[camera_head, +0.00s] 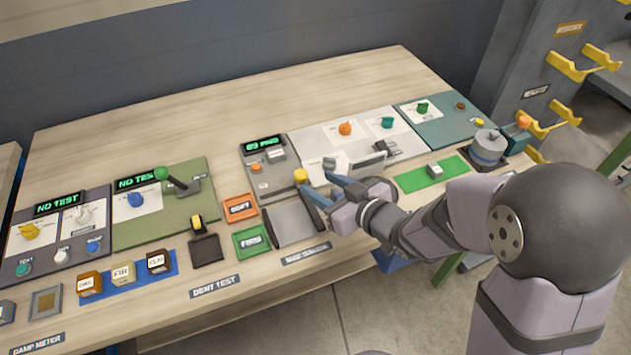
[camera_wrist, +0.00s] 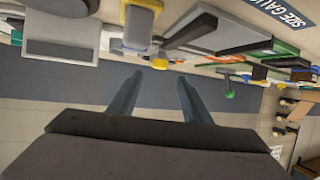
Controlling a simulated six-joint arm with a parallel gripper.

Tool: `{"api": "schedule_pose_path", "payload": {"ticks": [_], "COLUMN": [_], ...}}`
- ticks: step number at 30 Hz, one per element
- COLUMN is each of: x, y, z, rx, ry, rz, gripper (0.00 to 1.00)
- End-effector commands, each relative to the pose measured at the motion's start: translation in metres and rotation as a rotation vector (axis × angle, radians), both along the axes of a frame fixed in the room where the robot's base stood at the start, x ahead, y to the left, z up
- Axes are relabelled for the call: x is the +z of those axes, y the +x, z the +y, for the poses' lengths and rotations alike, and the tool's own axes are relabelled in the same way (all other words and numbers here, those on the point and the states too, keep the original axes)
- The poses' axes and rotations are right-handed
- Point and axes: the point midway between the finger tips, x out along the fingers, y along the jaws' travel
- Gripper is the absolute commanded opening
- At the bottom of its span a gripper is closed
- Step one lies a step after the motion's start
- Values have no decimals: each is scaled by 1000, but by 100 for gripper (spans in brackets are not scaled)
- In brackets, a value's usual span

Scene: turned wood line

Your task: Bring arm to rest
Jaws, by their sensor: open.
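My gripper (camera_head: 320,185) hangs over the size gauge station, to the right of its grey plate (camera_head: 292,222). In the head view its fingers point left and are apart with nothing visible between them. In the wrist view my gripper (camera_wrist: 160,97) also shows two separate fingers with an empty gap. A yellow-topped knob (camera_head: 300,176) shows close to the upper fingertip; I cannot tell whether they touch. My arm reaches in from the right over the front edge of the bench (camera_head: 200,90).
An orange tray (camera_head: 240,208) and a green tray (camera_head: 251,240) lie left of the grey plate. A green mat (camera_head: 410,180) with a white block and a grey cylinder (camera_head: 488,147) stand to the right. Yellow hooks (camera_head: 566,67) stick out at far right. The bench's back is clear.

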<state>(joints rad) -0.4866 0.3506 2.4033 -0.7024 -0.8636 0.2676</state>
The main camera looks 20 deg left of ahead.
Motion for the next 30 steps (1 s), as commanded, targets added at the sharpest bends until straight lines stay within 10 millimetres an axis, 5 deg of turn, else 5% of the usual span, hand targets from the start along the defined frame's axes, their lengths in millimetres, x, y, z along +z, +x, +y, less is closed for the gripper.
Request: {"api": "schedule_pose_path", "payload": {"ticks": [20, 26, 30], "x": [4, 10, 18], "y": [-1, 13, 24], "z": [-7, -32, -68], "rx": [-7, -61, -126], "ry": [-14, -156, -334], "rz": [-4, -29, -38], "gripper": [44, 44, 44]}}
